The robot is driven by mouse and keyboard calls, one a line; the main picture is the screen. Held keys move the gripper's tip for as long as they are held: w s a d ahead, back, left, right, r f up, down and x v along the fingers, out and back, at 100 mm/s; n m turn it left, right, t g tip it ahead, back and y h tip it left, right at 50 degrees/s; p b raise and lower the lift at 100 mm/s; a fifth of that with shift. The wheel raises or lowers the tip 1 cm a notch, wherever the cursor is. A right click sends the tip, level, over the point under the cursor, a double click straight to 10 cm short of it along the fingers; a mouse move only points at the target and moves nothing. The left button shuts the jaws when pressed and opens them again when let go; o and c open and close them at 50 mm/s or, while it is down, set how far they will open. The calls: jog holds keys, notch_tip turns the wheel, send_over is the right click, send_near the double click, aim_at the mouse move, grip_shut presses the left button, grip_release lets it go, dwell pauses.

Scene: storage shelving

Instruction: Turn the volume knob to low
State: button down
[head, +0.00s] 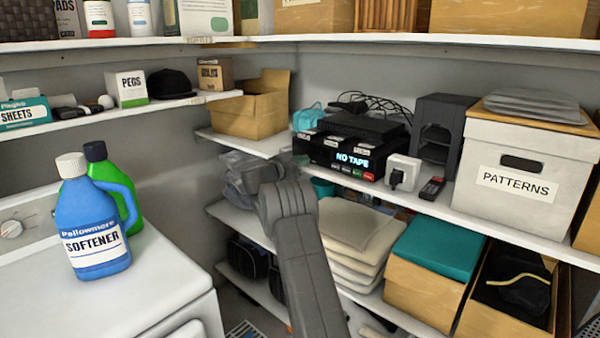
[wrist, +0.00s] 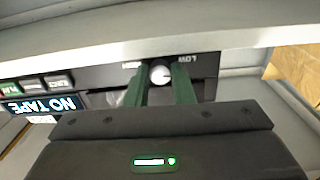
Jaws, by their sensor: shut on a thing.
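The volume knob (wrist: 161,75) is a small round silver-white knob on the black front panel of a tape machine. In the wrist view it sits between the two green fingers of my gripper (wrist: 160,82), which is shut on it. A dark pointer mark on the knob is too small to read surely.
A white plug adapter (head: 402,172) and a small remote (head: 432,188) lie right of the machine on the shelf. A cardboard box (head: 250,108) stands to its left. The shelf edge (wrist: 110,50) runs close by the fingers. Folded linens (head: 365,235) lie below.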

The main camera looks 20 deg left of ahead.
jog(key=shift+n+b, duration=2.6)
jog(key=shift+b, duration=0.15)
jog(key=c, duration=1.3)
grip_release()
jog(key=shift+o, duration=0.2)
jog(key=shift+r, duration=0.1)
jog(key=m+p, duration=0.2)
jog(key=p, duration=0.1)
jog(key=m+p, duration=0.2)
jog(key=shift+r, duration=0.25)
jog(key=m+p, duration=0.2)
jog(key=p, duration=0.2)
